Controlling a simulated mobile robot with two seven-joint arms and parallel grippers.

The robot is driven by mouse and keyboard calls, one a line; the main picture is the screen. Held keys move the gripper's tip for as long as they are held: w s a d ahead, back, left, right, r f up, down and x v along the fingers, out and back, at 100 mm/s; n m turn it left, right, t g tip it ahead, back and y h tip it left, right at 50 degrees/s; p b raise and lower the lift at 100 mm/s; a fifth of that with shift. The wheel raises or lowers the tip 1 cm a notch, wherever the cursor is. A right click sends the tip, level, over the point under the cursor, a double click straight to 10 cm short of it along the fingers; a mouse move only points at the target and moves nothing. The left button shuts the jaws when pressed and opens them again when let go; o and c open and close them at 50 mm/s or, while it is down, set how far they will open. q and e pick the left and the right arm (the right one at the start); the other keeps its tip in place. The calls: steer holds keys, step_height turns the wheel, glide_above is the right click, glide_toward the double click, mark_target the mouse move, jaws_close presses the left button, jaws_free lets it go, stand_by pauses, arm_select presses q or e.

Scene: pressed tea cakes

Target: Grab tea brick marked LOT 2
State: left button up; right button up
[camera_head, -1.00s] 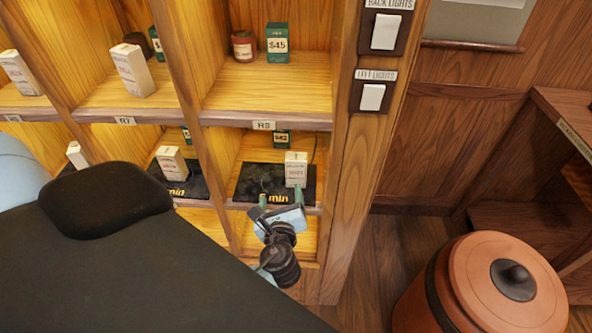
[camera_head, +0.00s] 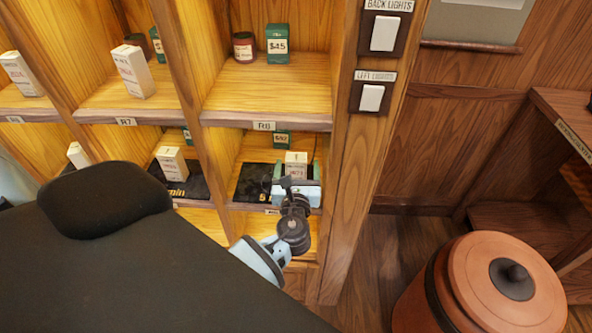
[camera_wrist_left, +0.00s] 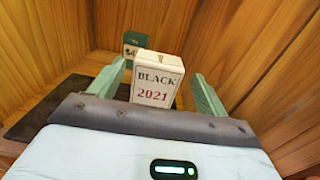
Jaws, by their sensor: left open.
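A white box (camera_head: 296,158) stands upright on a dark mat in the compartment below the R8 label. In the left wrist view its front reads "BLACK 2021" (camera_wrist_left: 158,84). My left gripper (camera_head: 298,172) is open, its green fingers on either side of this box in the wrist view, with gaps showing. The gripper body hides the box's lower part. I cannot read LOT 2 on any item in view. My right gripper is not in view.
The wooden post (camera_head: 345,190) bounds the compartment on the right. Another white box (camera_head: 172,160) stands in the compartment to the left. A lidded barrel (camera_head: 505,285) stands at lower right.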

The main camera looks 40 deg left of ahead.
mark_target(296, 155)
arm_select(q)
steer(key=x, duration=0.4)
steer(key=shift+w+a+r, duration=0.15)
steer(key=shift+a+r, duration=0.1)
steer(key=shift+a, duration=0.05)
steer(key=c, duration=1.1)
